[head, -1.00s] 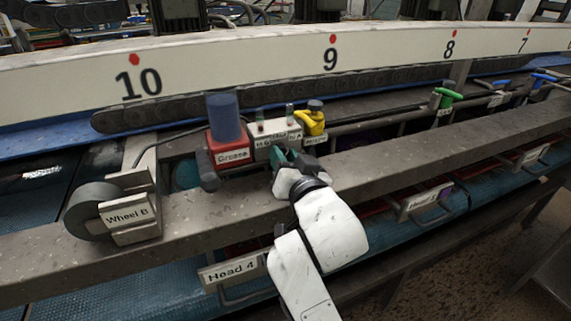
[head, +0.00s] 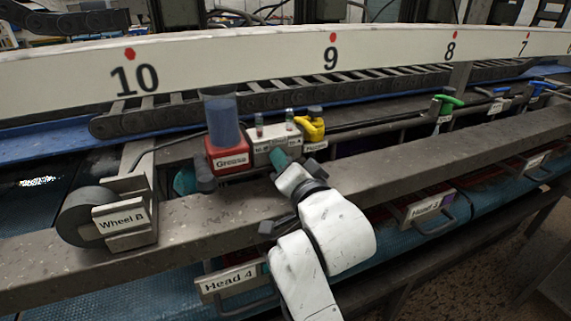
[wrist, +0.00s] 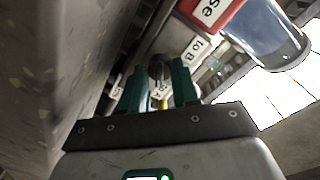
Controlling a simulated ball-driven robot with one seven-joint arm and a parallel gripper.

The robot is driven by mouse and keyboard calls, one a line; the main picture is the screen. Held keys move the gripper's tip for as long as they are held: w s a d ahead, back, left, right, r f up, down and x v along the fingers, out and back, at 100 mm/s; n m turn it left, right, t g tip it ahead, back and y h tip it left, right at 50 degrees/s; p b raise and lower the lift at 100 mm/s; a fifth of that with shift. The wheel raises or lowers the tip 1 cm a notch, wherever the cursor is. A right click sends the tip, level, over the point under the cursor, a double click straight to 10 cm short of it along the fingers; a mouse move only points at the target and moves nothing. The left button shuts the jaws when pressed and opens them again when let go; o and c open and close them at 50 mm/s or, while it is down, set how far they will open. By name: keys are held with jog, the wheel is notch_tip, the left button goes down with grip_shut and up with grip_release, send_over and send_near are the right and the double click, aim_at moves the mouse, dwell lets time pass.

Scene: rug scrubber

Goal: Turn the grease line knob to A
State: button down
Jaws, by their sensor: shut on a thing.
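The red grease unit (head: 228,158), labelled "Grease", carries a blue-grey cylinder (head: 222,122). Beside it is a pale valve box (head: 276,143) with small labels, too small to read in the head view. My gripper (head: 281,160) is at the front of this box, its teal fingers partly hidden by my wrist. In the wrist view, my gripper (wrist: 155,85) has its two fingers on either side of a dark round knob (wrist: 158,66) and is shut on it. The knob's exact pointing is unclear.
A yellow handle (head: 312,130) stands just right of the valve box. Wheel B (head: 88,213) is at the left on the grey beam (head: 400,168). The Head 4 drawer (head: 228,279) is below. Green (head: 446,103) and blue (head: 540,87) handles are farther right.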

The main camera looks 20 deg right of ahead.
jog(key=c, duration=0.8)
grip_release()
jog(key=shift+c, duration=0.2)
jog(key=shift+s, duration=0.1)
jog(key=s+b, duration=0.1)
jog(key=s, duration=0.9)
jog(key=shift+s+a+r+b, duration=0.15)
jog(key=shift+s+r+b, duration=0.15)
jog(key=shift+b, duration=0.05)
